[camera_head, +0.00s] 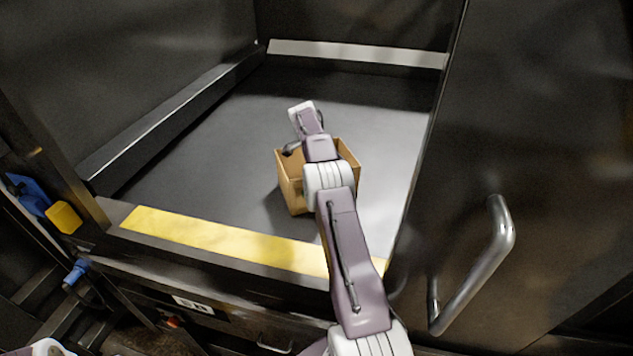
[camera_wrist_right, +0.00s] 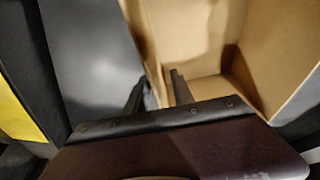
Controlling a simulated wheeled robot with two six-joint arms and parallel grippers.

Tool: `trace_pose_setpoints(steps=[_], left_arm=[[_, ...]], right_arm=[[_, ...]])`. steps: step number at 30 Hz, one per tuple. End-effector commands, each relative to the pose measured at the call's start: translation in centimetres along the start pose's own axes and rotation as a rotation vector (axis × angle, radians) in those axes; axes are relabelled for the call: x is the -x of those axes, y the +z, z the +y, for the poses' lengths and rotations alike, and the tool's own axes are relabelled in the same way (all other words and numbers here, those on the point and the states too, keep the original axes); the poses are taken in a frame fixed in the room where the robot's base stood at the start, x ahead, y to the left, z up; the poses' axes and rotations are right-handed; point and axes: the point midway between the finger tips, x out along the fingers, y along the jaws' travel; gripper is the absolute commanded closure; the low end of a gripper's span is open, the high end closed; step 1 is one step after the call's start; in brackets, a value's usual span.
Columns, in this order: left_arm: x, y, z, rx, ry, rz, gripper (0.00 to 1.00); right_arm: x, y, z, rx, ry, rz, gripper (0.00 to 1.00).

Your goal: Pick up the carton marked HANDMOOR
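An open-topped brown carton (camera_head: 293,192) stands on the compactor floor, partly hidden behind my right arm. No HANDMOOR lettering is readable on the sides that show. My right gripper (camera_wrist_right: 158,95) is at the carton's left wall in the right wrist view. One dark finger is outside the wall and the other is inside the carton (camera_wrist_right: 205,50). The fingers are apart with the wall's edge between them, and I see no clear grip on it. In the head view the gripper is at the carton's left rim, mostly hidden by my wrist. My left gripper is out of view.
A yellow strip (camera_head: 215,236) marks the compactor's front edge. A dark side wall with a ledge (camera_head: 165,130) bounds the left. A dark door with a metal handle (camera_head: 485,265) stands on the right. The grey floor (camera_head: 235,135) around the carton is clear.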

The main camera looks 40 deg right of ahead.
Motion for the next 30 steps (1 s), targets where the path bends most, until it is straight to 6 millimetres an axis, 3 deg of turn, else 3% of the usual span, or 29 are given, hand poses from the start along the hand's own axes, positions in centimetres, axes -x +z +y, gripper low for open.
trace_pose_setpoints(steps=[8,12,30], left_arm=[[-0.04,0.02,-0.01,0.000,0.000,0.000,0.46],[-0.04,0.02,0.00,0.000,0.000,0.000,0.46],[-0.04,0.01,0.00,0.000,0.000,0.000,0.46]], right_arm=[[-0.81,-0.02,-0.01,-0.001,-0.002,0.000,0.71],[-0.80,-0.01,-0.01,0.000,-0.002,0.000,1.00],[-0.75,-0.01,-0.02,0.000,-0.002,0.000,1.00]])
